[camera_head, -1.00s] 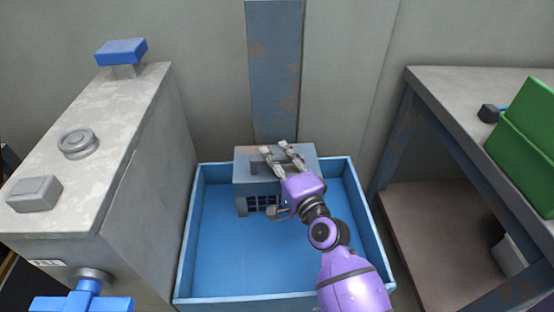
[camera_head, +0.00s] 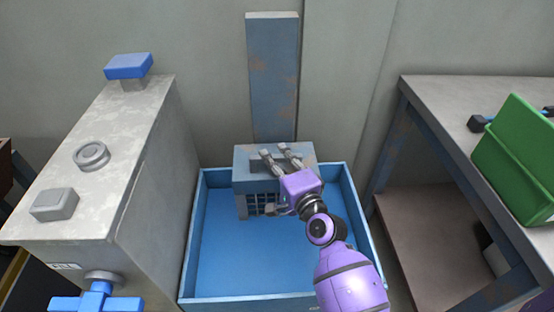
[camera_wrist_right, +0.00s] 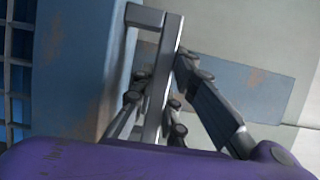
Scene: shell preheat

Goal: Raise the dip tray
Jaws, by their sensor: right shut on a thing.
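The dip tray looks like a grey-blue metal box (camera_head: 262,158) with a dark barred front (camera_head: 260,198), at the foot of an upright rusty blue-grey post (camera_head: 272,80). It is at the back of a blue open basin (camera_head: 187,265). My purple right gripper (camera_head: 280,152) reaches over its top. In the right wrist view the fingers (camera_wrist_right: 155,105) are shut on a grey metal bar handle (camera_wrist_right: 168,50) beside the box. How far the box stands above the basin floor is hard to tell. My left gripper is not in view.
On the left stands a grey cabinet (camera_head: 150,190) with a blue-topped button (camera_head: 128,66), two grey knobs and a blue valve handle (camera_head: 97,300). On the right is a grey table (camera_head: 435,105) with a green bin (camera_head: 515,155). The basin's front is empty.

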